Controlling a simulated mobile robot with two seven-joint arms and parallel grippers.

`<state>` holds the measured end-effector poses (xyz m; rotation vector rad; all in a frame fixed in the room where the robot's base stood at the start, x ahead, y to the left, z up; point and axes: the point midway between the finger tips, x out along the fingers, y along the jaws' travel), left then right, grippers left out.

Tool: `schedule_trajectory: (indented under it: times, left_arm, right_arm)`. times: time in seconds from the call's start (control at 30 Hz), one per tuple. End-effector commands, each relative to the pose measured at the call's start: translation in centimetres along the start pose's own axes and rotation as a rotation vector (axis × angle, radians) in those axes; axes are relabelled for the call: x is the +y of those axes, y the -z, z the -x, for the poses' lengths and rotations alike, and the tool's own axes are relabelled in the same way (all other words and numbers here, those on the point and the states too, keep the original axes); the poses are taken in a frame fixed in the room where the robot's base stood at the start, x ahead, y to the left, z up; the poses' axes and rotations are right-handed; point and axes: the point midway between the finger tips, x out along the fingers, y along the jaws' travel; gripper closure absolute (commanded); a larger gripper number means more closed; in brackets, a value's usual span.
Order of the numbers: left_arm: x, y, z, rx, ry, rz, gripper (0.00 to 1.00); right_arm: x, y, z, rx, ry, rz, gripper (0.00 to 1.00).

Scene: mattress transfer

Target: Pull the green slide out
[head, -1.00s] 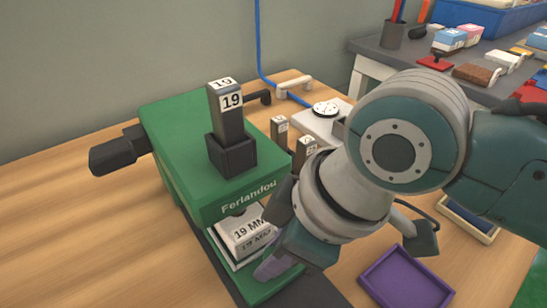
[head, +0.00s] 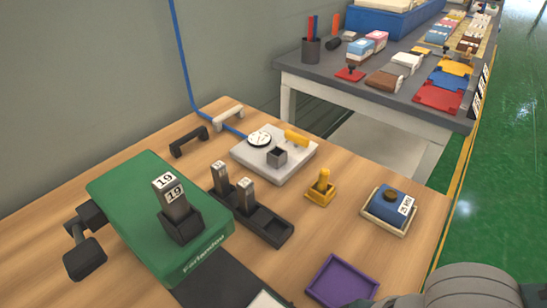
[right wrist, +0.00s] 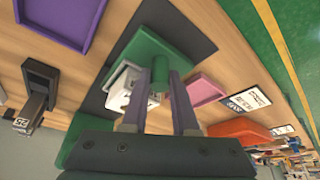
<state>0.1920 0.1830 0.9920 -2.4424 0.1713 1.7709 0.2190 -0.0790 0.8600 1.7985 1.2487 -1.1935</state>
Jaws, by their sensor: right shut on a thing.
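The green press (head: 150,205) marked "Ferlandou" stands at the left of the head view, with a grey "19" block (head: 173,192) in the dark holder on top. In the right wrist view the green slide (right wrist: 149,44) lies over a dark mat, carrying a white block (right wrist: 123,85) with dark print. My right gripper (right wrist: 159,76) is shut on the slide's green handle, one finger on each side. My left gripper is not in view.
A purple tray (head: 342,281) lies right of the dark mat (head: 218,285). A black rack (head: 262,223) with grey blocks, a dial gauge plate (head: 250,155), a yellow stamp (head: 321,188) and a blue roll in a tray (head: 388,205) stand farther back.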

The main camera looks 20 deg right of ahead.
Motion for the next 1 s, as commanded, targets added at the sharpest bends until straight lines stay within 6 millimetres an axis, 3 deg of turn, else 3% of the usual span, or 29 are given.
schedule_trajectory:
  times: [0.17,0.2,0.3,0.63,1.0]
  left_arm:
    - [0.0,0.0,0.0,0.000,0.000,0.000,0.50]
    - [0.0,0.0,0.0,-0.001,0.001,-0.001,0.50]
    - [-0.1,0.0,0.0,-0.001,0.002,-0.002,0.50]
    - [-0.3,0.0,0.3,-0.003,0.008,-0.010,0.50]
    - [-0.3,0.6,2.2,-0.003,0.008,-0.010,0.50]
  right_arm:
    - [-0.2,-0.1,0.0,-0.003,0.006,0.000,1.00]
    - [-0.2,-0.1,0.0,-0.003,0.006,0.000,0.70]
    - [-0.2,-0.1,0.0,-0.003,0.006,0.000,0.60]
    - [-0.1,0.0,0.8,-0.002,0.003,-0.001,0.60]
    - [-0.1,0.0,7.9,-0.003,0.004,0.001,0.60]
